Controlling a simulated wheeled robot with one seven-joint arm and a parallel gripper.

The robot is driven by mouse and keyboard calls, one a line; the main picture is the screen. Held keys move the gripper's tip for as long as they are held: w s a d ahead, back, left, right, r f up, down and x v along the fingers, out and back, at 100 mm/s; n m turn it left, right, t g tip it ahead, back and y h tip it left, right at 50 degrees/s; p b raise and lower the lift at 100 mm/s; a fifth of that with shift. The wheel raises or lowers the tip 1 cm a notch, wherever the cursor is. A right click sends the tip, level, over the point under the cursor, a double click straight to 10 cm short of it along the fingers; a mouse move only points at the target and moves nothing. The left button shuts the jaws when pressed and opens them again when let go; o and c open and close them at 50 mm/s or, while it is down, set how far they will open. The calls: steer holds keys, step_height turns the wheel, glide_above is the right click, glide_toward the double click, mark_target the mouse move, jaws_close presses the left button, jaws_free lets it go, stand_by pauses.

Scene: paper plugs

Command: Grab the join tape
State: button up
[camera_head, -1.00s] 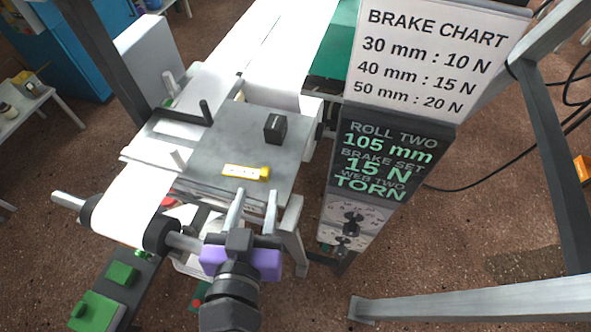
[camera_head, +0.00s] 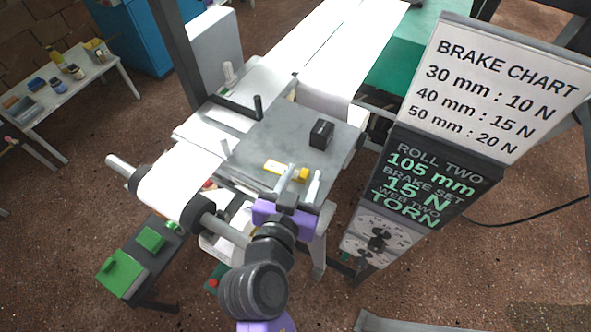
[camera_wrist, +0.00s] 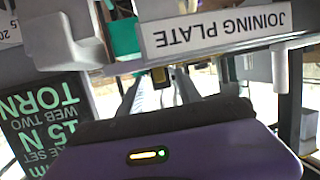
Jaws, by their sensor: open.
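A small yellow piece with a pale label (camera_head: 276,167) lies near the front edge of the grey joining plate (camera_head: 262,143); it looks like the join tape, but its label is unreadable. My gripper (camera_head: 304,169) is open, its two fingers pointing at the plate's front edge. In the head view the left finger crosses in front of the yellow piece, partly hiding it; I cannot tell whether they touch. In the wrist view my gripper (camera_wrist: 160,88) shows its fingers beneath the plate's label (camera_wrist: 215,28), with nothing clearly held.
A small black block (camera_head: 321,134) stands on the plate behind the yellow piece. Upright posts (camera_head: 258,106) and a white web (camera_head: 180,180) over a roller lie to the left. The brake chart panel (camera_head: 490,85) stands close on the right.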

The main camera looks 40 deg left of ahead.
jaws_close()
